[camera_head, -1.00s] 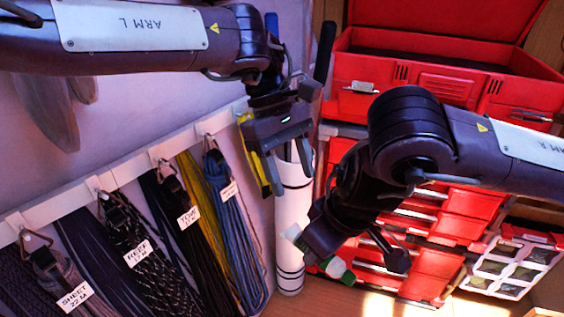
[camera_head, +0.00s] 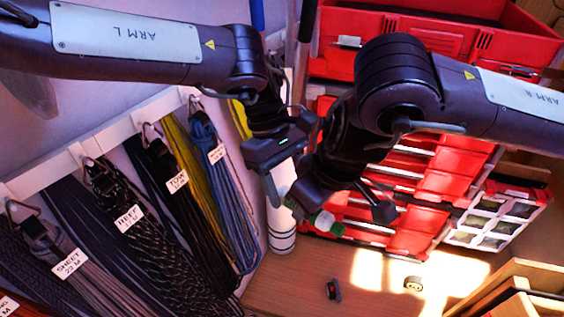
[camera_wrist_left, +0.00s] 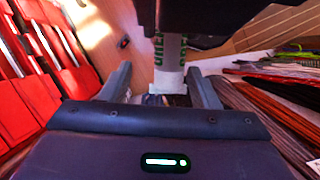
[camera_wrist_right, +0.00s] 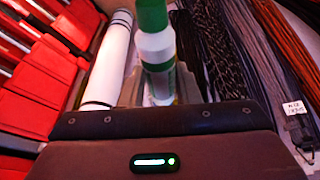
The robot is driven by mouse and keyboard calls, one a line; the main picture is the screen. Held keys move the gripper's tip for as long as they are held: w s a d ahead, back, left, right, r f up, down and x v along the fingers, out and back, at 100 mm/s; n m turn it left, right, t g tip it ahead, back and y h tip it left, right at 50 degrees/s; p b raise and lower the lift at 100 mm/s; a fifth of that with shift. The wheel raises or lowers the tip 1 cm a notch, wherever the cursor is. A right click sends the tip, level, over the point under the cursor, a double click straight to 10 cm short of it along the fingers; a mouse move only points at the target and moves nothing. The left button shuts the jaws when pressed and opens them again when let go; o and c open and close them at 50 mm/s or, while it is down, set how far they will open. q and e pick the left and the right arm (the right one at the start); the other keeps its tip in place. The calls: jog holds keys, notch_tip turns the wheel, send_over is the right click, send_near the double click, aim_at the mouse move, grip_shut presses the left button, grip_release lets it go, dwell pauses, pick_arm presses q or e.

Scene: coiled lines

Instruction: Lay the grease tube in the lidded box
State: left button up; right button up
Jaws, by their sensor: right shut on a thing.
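The grease tube is white with green bands; its green end (camera_head: 326,222) shows at my right gripper (camera_head: 308,208) in the head view. My right gripper is shut on the tube (camera_wrist_right: 157,45), which stands out between its fingers in the right wrist view. My left gripper (camera_head: 284,187) is close beside the right one. In the left wrist view its fingers are apart, with the lettered tube (camera_wrist_left: 170,55) showing between them; I cannot tell whether they touch it. The red box (camera_head: 425,42) stands at the upper right, open at the top; its lid is out of view.
Red drawers (camera_head: 440,185) and a small compartment case (camera_head: 495,222) stand below the box. A white roll (camera_head: 282,232) stands behind the grippers. Labelled rope coils (camera_head: 125,215) hang at left. A small dark item (camera_head: 333,290) and a round one (camera_head: 413,284) lie on the wooden surface.

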pick_arm(q)
jog(key=shift+f, duration=0.1)
jog(key=shift+c, duration=0.3)
jog(key=c, duration=1)
pick_arm(e)
jog(key=shift+s, duration=0.1)
jog(key=o, duration=1.1)
jog(key=shift+a, duration=0.1)
